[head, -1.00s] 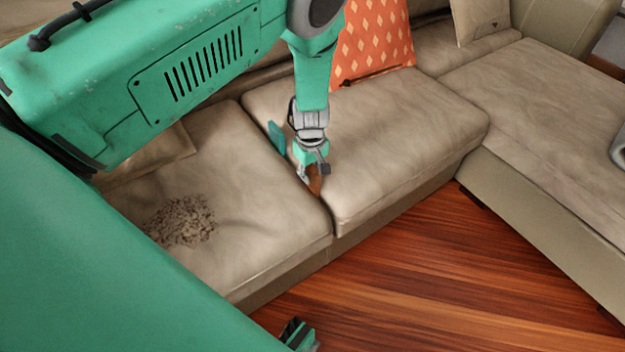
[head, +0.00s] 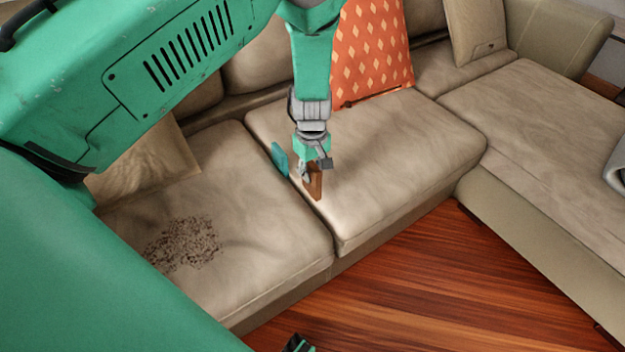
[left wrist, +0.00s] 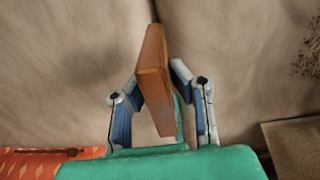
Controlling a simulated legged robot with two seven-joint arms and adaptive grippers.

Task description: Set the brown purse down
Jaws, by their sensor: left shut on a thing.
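The brown purse (head: 315,182) is a small flat brown piece at the sofa's seat cushions, by the seam between them. In the left wrist view the purse (left wrist: 155,80) stands on edge between the two fingers. My left gripper (head: 312,170) is shut on it, coming down from above; it also shows in the left wrist view (left wrist: 160,95). I cannot tell whether the purse touches the cushion. My right gripper (head: 297,344) may be the dark and green piece at the bottom edge; its jaws cannot be made out.
The beige sofa (head: 400,150) has a teal flat thing (head: 279,159) just left of the gripper. An orange patterned pillow (head: 372,52) leans at the back. A dark crumbly patch (head: 182,243) lies on the left cushion. The right cushion's front is clear.

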